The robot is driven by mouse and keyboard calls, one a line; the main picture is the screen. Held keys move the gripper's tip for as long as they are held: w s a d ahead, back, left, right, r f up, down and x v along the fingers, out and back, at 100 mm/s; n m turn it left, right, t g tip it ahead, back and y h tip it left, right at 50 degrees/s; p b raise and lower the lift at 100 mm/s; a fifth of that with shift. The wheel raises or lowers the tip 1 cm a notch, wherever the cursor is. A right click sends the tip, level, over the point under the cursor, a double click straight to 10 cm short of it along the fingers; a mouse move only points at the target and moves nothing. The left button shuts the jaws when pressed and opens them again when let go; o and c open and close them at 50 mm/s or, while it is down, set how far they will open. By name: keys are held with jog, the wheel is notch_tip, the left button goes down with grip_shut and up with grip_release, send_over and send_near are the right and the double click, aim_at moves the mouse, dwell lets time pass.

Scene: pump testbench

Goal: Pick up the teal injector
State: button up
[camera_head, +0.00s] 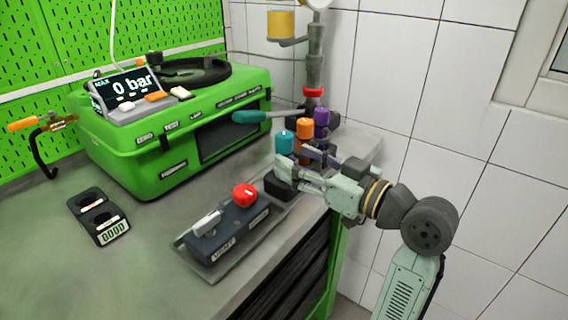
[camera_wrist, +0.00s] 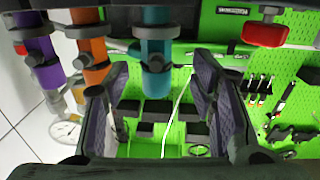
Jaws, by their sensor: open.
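The teal injector (camera_head: 284,143) stands upright at the left end of a short row in a holder near the bench's right edge. It also shows in the wrist view (camera_wrist: 157,50), hanging from the top centre, in line with the gap between my fingers. My gripper (camera_head: 290,166) is open at the injector row, with its fingers close to the teal injector's lower part. The wrist view shows the two dark finger pads of my gripper (camera_wrist: 159,92) apart, with nothing clamped. Whether the pads touch the injector I cannot tell.
An orange injector (camera_head: 304,128) and a purple injector (camera_head: 321,117) stand close beside the teal one. A dark unit with a red knob (camera_head: 245,195) sits in front-left on a tray. The green test machine (camera_head: 180,130) stands behind left. The tiled wall is at right.

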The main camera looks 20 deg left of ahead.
aim_at(290, 155)
jog(key=p+x, duration=0.1)
jog(key=x, duration=0.3)
jog(key=shift+w+a, duration=0.1)
jog(key=shift+w, duration=0.15)
jog(key=shift+c, duration=0.2)
grip_shut()
dwell(0.3)
